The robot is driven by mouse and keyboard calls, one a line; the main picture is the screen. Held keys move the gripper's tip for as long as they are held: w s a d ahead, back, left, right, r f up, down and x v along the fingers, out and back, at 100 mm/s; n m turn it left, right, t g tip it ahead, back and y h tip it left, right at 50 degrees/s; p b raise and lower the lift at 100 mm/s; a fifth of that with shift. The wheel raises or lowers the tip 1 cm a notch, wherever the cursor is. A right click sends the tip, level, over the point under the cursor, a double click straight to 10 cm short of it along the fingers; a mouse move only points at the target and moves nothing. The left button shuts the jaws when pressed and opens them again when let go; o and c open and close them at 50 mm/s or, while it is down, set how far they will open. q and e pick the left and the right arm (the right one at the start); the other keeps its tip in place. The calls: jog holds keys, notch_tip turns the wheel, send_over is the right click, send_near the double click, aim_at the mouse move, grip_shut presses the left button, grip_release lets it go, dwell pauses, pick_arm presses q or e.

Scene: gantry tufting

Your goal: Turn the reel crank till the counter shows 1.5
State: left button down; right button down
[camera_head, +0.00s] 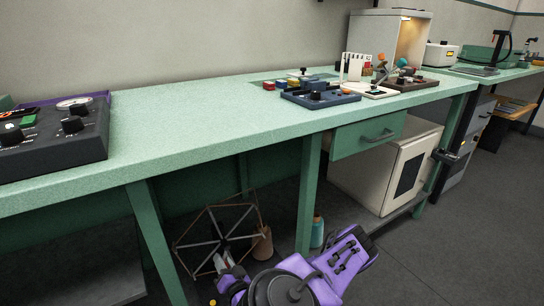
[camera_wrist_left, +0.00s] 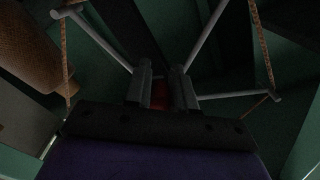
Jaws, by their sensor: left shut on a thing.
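The reel (camera_head: 215,232), a spoked open frame, stands under the green bench in the head view. Its pale bars and orange-brown yarn-like strands (camera_wrist_left: 64,50) fill the left wrist view. My left gripper (camera_head: 221,264) is low in front of the reel, partly hidden behind my purple arm. In the left wrist view its two dark fingers (camera_wrist_left: 160,82) are shut on a small red piece (camera_wrist_left: 160,96), which looks like the crank's handle. The rest of the crank is hard to make out in the dark. I cannot see a counter reading. My right gripper is not in view.
The bench's legs (camera_head: 310,195) stand beside the reel. A brown cone or spool (camera_head: 262,244) and a teal bottle (camera_head: 317,231) are close to its right. A white cabinet (camera_head: 378,172) is under the bench. Open grey floor (camera_head: 450,235) lies to the right.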

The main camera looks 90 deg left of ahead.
pick_arm(q)
jog(key=c, duration=1.3)
grip_release()
jog(key=shift+o, duration=0.2)
jog(key=shift+w, duration=0.1)
jog(key=v, duration=1)
jog(key=shift+d+p, duration=0.25)
jog(key=shift+p, duration=0.15)
